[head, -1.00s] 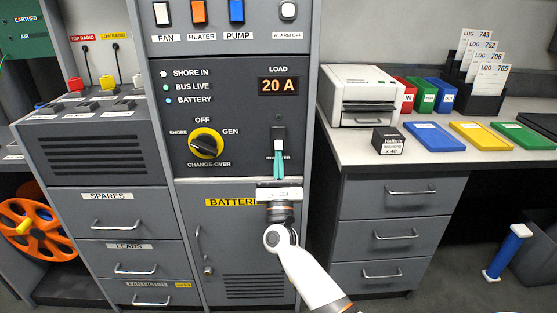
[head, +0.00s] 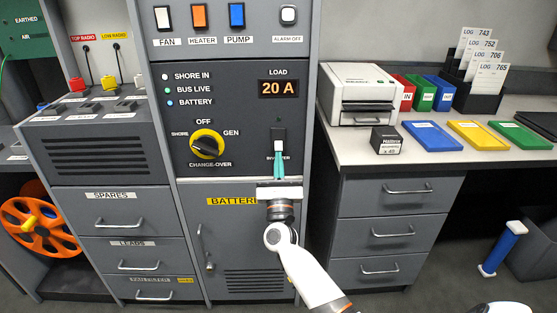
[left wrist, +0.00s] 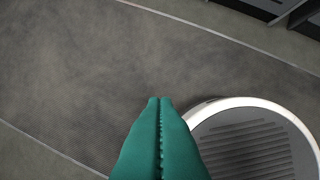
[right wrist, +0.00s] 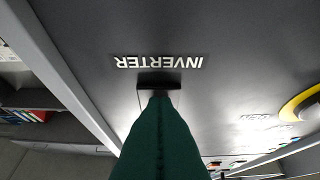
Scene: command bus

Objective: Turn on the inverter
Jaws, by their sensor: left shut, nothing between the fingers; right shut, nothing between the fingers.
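The inverter switch (head: 278,135) is a dark rocker with a pale lower part on the grey panel, under the load display. Its label is partly covered by my right gripper (head: 278,156), whose teal fingers are shut, empty and pointing up at the switch's lower end. In the right wrist view the shut fingertips (right wrist: 158,93) overlap the black lower edge of the switch (right wrist: 157,79), below an upside-down INVERTER label (right wrist: 158,62). Whether they touch cannot be told. My left gripper (left wrist: 160,99) is shut and empty above the grey floor.
The yellow change-over knob (head: 207,145) is left of the switch, and the load display (head: 278,88) reads 20 A above it. Fan, heater and pump switches (head: 199,17) sit higher up. A worktop (head: 360,149) with a printer and trays juts out at right.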

